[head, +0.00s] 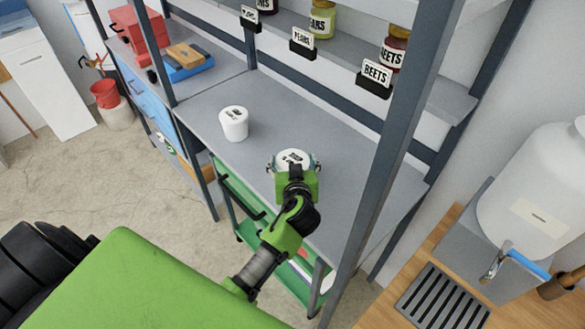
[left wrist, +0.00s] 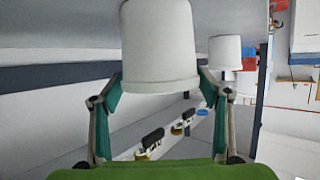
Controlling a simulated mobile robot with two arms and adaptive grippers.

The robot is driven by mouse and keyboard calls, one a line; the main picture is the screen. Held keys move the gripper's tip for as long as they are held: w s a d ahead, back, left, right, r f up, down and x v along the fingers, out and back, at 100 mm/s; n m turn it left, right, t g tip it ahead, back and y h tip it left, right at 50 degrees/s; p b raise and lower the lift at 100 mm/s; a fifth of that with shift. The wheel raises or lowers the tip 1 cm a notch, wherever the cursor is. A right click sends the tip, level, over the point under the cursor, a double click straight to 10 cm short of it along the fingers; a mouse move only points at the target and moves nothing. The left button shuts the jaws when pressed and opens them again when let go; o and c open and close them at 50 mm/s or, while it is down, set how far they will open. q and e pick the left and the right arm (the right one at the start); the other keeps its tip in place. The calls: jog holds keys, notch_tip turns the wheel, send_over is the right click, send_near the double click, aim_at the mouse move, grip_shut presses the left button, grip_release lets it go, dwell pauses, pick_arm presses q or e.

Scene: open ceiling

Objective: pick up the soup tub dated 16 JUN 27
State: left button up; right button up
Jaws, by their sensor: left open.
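Two white tubs with dark print on their lids stand on the grey shelf (head: 338,164). The dates are too small to read in the head view. The nearer tub (head: 293,157) is between the fingers of my left gripper (head: 294,167), which is open around it. In the left wrist view the nearer tub (left wrist: 160,45) fills the gap between the spread fingers, and its side there is blank. The other tub (head: 234,126) stands apart, to the left; it also shows in the left wrist view (left wrist: 225,62). My right gripper is not in view.
A rack post (head: 385,150) rises close to the right of my left gripper. Jars and a BEETS label (head: 376,73) sit on the upper shelf. A red toolbox (head: 137,28) is at the back left. A white water container (head: 535,180) stands at the right.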

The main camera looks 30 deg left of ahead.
aim_at(292, 153)
pick_arm(q)
jog(key=p+x, duration=0.1)
jog(key=x, duration=0.4)
jog(key=shift+w+a, duration=0.1)
jog(key=shift+w, duration=0.05)
jog(key=c, duration=1.3)
jog(key=shift+r, duration=0.1)
jog(key=shift+c, duration=0.2)
